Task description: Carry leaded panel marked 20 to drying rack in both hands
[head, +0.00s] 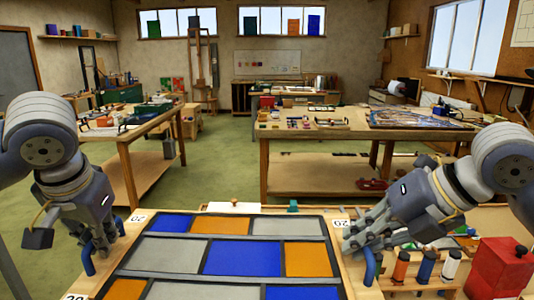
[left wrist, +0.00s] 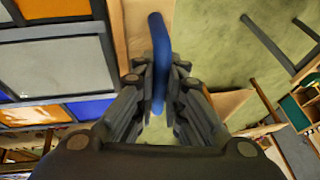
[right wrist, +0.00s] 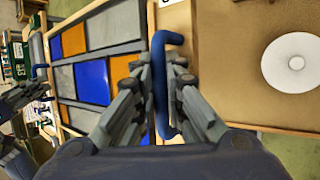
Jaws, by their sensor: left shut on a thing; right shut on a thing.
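The leaded panel (head: 213,250) lies flat in front of me, with blue, orange and grey panes in dark lead lines on a pale wooden board. My left gripper (head: 97,248) is shut on the blue handle at the left edge; this handle (left wrist: 158,50) passes between the fingers in the left wrist view. My right gripper (head: 368,245) is shut on the blue handle at the right edge; this handle (right wrist: 160,85) shows between the fingers in the right wrist view. I cannot tell whether the board is raised.
A workbench (head: 330,133) with tools and a coloured panel stands ahead, another bench (head: 125,135) at the left. Green floor (head: 225,165) is open between the benches. I cannot identify the drying rack.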

